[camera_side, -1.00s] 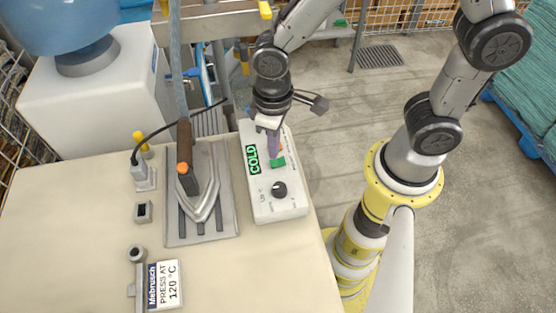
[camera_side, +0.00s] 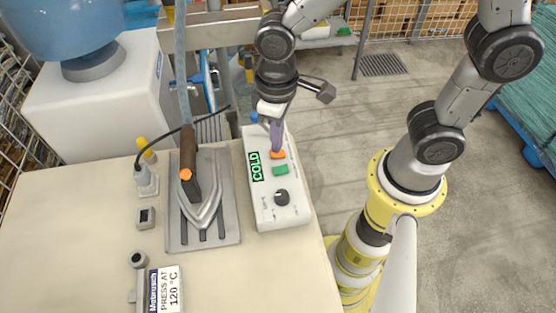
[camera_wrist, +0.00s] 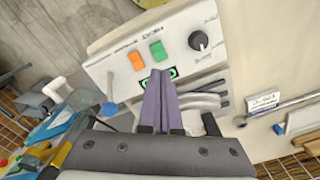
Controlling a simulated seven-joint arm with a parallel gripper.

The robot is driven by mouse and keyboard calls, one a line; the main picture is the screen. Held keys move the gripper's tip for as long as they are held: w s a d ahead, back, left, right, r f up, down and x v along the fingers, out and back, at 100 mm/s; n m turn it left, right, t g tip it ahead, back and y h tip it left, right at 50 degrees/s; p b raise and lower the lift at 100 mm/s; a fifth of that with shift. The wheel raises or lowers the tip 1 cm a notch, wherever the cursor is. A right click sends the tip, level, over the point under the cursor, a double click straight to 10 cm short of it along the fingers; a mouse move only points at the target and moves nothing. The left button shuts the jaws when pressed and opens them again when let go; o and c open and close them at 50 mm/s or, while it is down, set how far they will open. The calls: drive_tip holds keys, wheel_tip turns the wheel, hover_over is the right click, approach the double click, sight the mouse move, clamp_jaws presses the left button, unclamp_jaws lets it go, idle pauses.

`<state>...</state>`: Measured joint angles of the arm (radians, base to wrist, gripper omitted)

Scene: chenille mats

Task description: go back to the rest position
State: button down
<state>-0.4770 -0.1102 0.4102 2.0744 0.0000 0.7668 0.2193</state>
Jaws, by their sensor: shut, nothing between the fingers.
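My gripper (camera_side: 276,150) is shut and empty, with its purple fingers pointing down over the far half of the white control box (camera_side: 292,213). In the side view the fingertips overlap the edge of the orange button (camera_side: 277,154); I cannot tell whether they touch it. The green button (camera_side: 280,170) is just nearer, clear of the fingers. In the wrist view the closed fingers (camera_wrist: 160,73) partly cover the green-lit display (camera_wrist: 173,72), with the orange button (camera_wrist: 136,61) and green button (camera_wrist: 158,50) beyond. The display (camera_side: 257,166) reads COLD in the side view.
An iron (camera_side: 188,170) with a brown handle rests on a metal stand (camera_side: 225,232) left of the box. A black dial (camera_side: 282,197) is on the box. A sign (camera_side: 168,290) reads PRESS AT 120 °C. A white machine (camera_side: 95,110) stands behind the table.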

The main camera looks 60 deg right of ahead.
drive_tip(key=d+r+m+t, duration=0.35)
drive_tip(key=d+r, duration=0.35)
drive_tip(key=r, duration=0.3)
drive_tip(key=s+d+r+t, duration=0.2)
drive_tip(key=s+d+r, duration=0.1)
drive_tip(key=s+d, duration=0.3)
drive_tip(key=shift+s, duration=1.4)
drive_tip(key=shift+n, duration=0.25)
